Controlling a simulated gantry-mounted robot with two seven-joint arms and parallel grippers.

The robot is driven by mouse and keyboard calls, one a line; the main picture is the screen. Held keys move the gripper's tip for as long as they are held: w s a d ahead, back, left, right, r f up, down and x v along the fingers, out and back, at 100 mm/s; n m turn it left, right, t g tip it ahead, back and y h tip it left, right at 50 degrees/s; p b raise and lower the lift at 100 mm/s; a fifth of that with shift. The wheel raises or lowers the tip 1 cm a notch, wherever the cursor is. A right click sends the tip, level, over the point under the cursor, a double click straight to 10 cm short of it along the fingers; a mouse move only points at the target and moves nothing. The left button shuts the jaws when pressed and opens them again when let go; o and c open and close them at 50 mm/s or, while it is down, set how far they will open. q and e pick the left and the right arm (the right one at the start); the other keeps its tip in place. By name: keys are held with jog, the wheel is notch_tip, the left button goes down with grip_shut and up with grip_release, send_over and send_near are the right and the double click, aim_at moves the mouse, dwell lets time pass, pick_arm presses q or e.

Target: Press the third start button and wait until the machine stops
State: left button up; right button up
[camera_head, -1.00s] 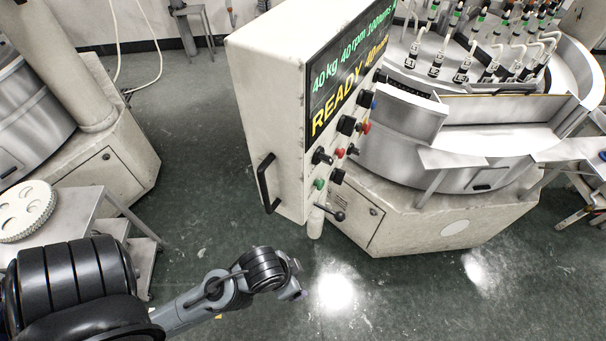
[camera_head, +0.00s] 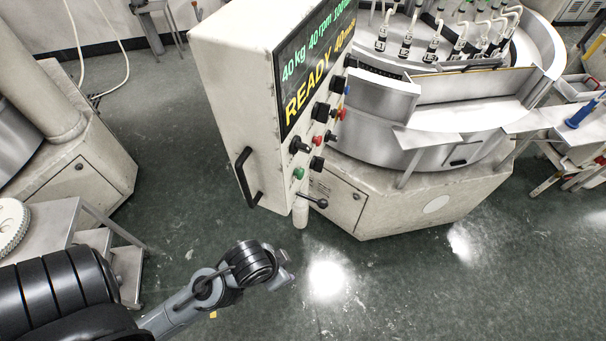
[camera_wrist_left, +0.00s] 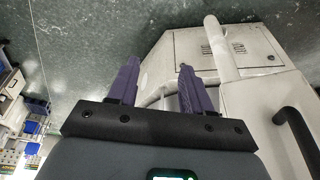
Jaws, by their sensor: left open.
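A tall cream control cabinet (camera_head: 228,92) stands upright in the middle of the head view. Its screen (camera_head: 305,72) reads "READY" in yellow, with green lines including "40 kg" and "40 rpm". Below the screen are black, red, blue and green controls, among them a green button (camera_head: 298,173) near the bottom and a red one (camera_head: 317,141). Which is the third start button, I cannot tell. My left gripper (camera_head: 288,277) is below and in front of the cabinet, apart from it. In the left wrist view its two purple fingers (camera_wrist_left: 157,84) are apart and empty. My right gripper is out of view.
A round steel lapping machine (camera_head: 430,150) with several hoses stands behind the cabinet. A small table with a white disc (camera_head: 10,228) is at left. Open floor lies in front.

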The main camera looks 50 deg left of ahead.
pick_arm(q)
grip_shut()
dwell(1.4)
